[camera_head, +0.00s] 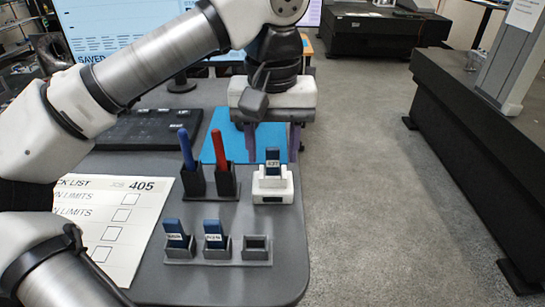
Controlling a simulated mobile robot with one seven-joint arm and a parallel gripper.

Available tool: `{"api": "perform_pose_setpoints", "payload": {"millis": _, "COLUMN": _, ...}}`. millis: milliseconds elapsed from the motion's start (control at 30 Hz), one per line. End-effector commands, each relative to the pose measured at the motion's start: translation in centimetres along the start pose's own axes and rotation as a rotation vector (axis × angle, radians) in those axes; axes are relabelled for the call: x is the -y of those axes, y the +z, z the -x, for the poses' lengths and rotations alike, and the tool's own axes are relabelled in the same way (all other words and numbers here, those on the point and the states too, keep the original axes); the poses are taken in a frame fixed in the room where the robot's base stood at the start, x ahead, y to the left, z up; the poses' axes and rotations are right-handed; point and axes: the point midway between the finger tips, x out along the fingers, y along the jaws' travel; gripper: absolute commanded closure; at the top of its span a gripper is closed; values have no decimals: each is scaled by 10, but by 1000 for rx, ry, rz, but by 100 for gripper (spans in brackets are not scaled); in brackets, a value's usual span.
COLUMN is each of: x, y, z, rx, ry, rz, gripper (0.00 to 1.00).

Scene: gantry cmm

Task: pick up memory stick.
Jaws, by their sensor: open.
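A dark blue memory stick (272,155) with a white label stands upright in a small white dock (272,190) on the grey table. Two more blue memory sticks, a left one (175,232) and a right one (213,234), stand in a grey three-slot holder (215,262) at the front; its right slot is empty. My gripper (272,148) is open, its fingers pointing down over the blue mat. In the picture the docked stick shows between the two fingers, but I cannot tell whether the fingers are around it or behind it. No contact is visible.
Blue (186,150) and red (219,150) pens stand in dark cups (224,183) left of the dock. A checklist sheet (110,215) lies left, a keyboard (145,130) behind. The table (235,287) ends just right of the dock. A dark bench (480,130) stands far right.

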Motion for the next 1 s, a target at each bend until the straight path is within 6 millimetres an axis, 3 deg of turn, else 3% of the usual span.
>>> {"api": "perform_pose_setpoints", "payload": {"millis": 133, "x": 0, "y": 0, "z": -12, "rx": 1, "ry": 1, "rz": -1, "gripper": 55}}
{"api": "perform_pose_setpoints", "payload": {"millis": 367, "x": -1, "y": 0, "z": -14, "rx": 0, "ry": 1, "rz": -1, "gripper": 56}}
{"api": "perform_pose_setpoints", "payload": {"millis": 667, "x": -1, "y": 0, "z": -13, "rx": 0, "ry": 1, "rz": -1, "gripper": 93}}
{"api": "perform_pose_setpoints", "payload": {"millis": 1000, "x": -1, "y": 0, "z": -8, "rx": -1, "ry": 2, "rz": -1, "gripper": 96}}
